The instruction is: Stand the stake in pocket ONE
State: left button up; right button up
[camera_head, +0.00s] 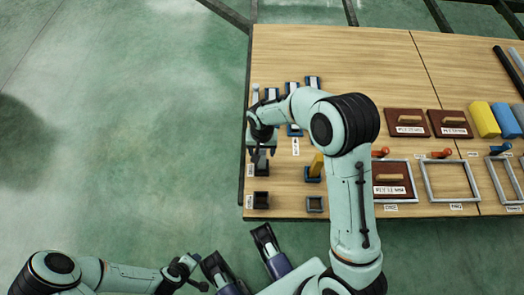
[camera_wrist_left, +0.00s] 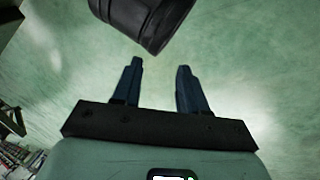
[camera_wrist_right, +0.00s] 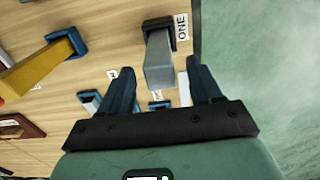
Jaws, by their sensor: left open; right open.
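A grey stake (camera_wrist_right: 160,68) stands in a black pocket (camera_wrist_right: 158,26) at the table edge, beside a label reading ONE. The stake also shows in the head view (camera_head: 261,162), partly hidden under my right gripper (camera_head: 258,152). My right gripper is open, with the stake's free end between its fingers in the right wrist view (camera_wrist_right: 164,82). No clear contact shows; the exact gap cannot be told. My left gripper (camera_wrist_left: 160,72) is open and empty over the green floor, away from the table.
A yellow stake (camera_head: 317,163) stands in a blue pocket (camera_head: 312,176) nearby. Empty pockets (camera_head: 261,198) (camera_head: 314,204) sit near the table's front edge. Frames and red-brown boards (camera_head: 405,122) lie to the right. Green floor is clear left of the table.

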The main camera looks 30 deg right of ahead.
pick_arm(q)
jog(key=shift+g+h, duration=0.3)
jog(key=shift+g, duration=0.4)
jog(key=s+r, duration=0.1)
jog(key=s+d+r+p, duration=0.2)
jog(key=s, duration=0.1)
jog(key=shift+s, duration=0.1)
pick_arm(e)
notch_tip(320, 180, up, 11)
jog(key=shift+f, duration=0.2)
